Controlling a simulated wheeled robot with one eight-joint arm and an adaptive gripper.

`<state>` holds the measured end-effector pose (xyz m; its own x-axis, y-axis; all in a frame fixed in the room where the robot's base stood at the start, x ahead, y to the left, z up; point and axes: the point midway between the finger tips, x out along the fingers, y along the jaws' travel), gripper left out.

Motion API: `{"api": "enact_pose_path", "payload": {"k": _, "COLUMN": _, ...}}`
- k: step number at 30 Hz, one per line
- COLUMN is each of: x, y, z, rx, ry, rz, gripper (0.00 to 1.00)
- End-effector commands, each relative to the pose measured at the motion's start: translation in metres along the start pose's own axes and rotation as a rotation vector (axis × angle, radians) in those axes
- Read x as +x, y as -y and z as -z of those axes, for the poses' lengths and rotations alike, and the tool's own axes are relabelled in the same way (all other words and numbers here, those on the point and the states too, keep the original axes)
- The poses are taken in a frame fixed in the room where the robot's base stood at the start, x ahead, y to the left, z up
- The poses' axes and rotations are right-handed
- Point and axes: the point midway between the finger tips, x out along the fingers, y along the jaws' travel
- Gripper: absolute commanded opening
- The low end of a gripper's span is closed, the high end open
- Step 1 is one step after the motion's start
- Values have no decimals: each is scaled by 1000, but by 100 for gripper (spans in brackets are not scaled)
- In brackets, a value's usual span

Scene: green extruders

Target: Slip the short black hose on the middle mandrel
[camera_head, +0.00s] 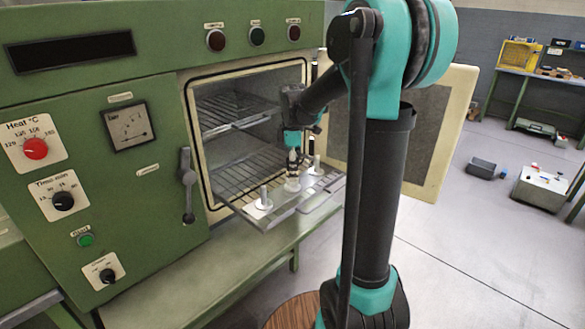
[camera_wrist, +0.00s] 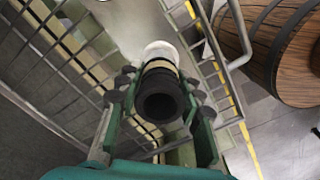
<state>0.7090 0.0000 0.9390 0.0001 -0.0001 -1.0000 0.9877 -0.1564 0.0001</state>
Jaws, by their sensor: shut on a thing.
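My gripper (camera_head: 293,158) is above the pulled-out oven rack in the head view, pointing down. In the wrist view my gripper (camera_wrist: 160,105) is shut on the short black hose (camera_wrist: 162,82), which I see nearly end-on between the fingers. A white round base (camera_wrist: 160,49) shows just beyond the hose's far end. In the head view the middle mandrel (camera_head: 292,185) is directly below my gripper, its upper part hidden. The near mandrel (camera_head: 263,200) and far mandrel (camera_head: 316,167) stand on either side, their pegs upright. I cannot tell whether the hose is around the middle peg.
The mandrels stand on a metal plate on the wire rack (camera_head: 240,178), which sticks out of the green oven (camera_head: 150,215). The open oven door (camera_head: 440,140) is behind my arm. A wooden barrel (camera_wrist: 265,50) is at the upper right in the wrist view.

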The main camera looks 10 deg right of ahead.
Motion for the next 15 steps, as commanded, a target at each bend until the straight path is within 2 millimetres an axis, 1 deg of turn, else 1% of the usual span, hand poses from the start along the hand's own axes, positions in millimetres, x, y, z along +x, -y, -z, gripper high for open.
{"api": "enact_pose_path", "payload": {"k": 9, "x": 9, "y": 0, "z": 0, "rx": 0, "ry": 0, "rz": 0, "gripper": 0}}
{"api": "enact_pose_path", "payload": {"k": 15, "x": 10, "y": 0, "z": 0, "rx": 0, "ry": 0, "rz": 0, "gripper": 0}}
